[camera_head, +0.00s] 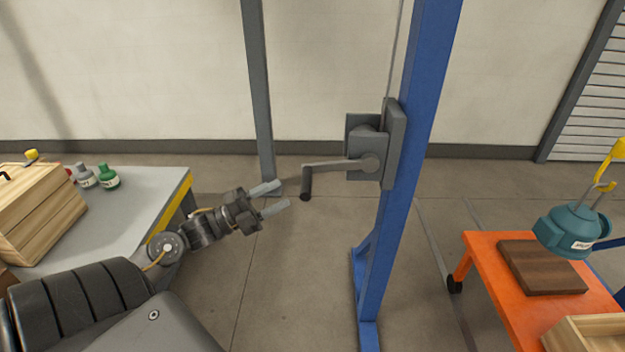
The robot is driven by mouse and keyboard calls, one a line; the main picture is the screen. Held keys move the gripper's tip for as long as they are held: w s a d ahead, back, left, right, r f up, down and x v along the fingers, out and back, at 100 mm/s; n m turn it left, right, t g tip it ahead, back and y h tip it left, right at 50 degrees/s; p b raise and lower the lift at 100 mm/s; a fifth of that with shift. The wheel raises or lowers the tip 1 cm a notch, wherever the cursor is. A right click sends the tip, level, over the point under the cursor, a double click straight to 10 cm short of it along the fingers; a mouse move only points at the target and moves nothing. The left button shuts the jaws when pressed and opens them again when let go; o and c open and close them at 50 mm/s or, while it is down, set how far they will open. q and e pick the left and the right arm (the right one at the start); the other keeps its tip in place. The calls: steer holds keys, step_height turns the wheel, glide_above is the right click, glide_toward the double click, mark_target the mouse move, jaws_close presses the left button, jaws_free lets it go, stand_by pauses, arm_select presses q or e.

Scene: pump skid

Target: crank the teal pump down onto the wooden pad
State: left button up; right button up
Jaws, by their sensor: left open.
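The teal pump (571,231) hangs from a yellow hook (609,170) at the right, over the wooden pad (541,268). From this angle I cannot tell how large the gap between them is. The pad lies on an orange cart (487,271). The grey winch (376,146) is fixed to a blue post, with its crank arm pointing left and a dark handle (306,184) hanging from its end. My left gripper (276,197) is open and empty, just left of the handle and apart from it. My right gripper is not in view.
A grey table (130,206) with a yellow-striped edge stands at the left, holding a wooden box (36,212) and small bottles (108,177). The blue post (404,200) rises beside the winch. A wooden crate (585,333) sits on the cart's near end. Floor between table and post is clear.

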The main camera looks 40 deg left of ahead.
mark_target(311, 178)
arm_select(q)
steer(key=p+x, duration=0.2)
steer(key=x, duration=0.7)
steer(key=shift+w, duration=0.2)
steer(key=shift+w+d+r+p, duration=0.1)
steer(key=shift+w+d+p, duration=0.2)
steer(key=shift+w, duration=0.15)
steer(key=shift+c, duration=0.8)
jaws_close()
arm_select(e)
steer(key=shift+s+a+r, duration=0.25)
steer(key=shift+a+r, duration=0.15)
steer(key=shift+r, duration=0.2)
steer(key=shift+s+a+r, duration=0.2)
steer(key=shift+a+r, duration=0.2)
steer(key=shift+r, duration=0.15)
